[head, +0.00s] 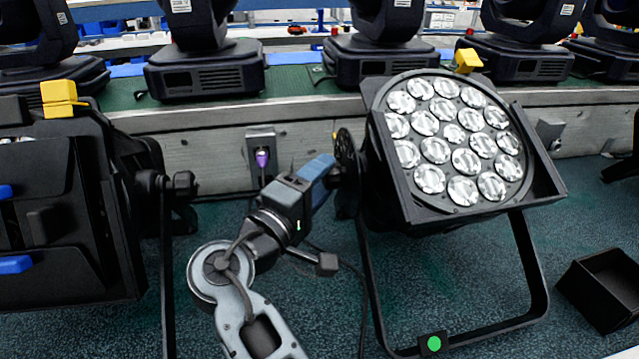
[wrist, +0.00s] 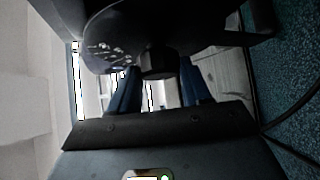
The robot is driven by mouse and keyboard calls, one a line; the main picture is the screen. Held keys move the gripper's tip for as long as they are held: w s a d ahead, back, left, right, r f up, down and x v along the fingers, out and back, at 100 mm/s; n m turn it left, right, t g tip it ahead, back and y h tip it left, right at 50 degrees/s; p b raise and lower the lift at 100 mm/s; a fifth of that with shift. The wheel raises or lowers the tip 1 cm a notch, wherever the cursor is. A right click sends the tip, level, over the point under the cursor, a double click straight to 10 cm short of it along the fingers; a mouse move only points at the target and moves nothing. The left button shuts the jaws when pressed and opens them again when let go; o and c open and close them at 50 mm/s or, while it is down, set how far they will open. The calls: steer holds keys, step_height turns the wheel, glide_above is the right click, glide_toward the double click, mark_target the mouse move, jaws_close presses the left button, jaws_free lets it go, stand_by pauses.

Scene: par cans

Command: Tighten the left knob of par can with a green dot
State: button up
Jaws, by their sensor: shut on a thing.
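The par can (head: 450,140) has a round face of many clear lenses, tilted up. It stands on a black yoke frame (head: 535,265) with a green dot (head: 434,343) on its front foot. My gripper (head: 332,168) reaches the can's left side with its blue fingers. In the wrist view, the gripper (wrist: 160,75) has one finger on each side of the dark left knob (wrist: 157,62) and is shut on it. A round dark plate with small holes (wrist: 112,48) is behind the knob. In the head view the knob is mostly hidden by the fingers.
Another black par can (head: 60,200) with a yellow clip (head: 62,98) stands at the left. Several moving-head lights (head: 205,68) stand on the ledge behind. A purple plug (head: 262,158) is on the grey wall. A black open box (head: 605,288) lies at the right.

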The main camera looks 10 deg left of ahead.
steer(key=o, duration=1.1)
steer(key=shift+v, duration=3.95)
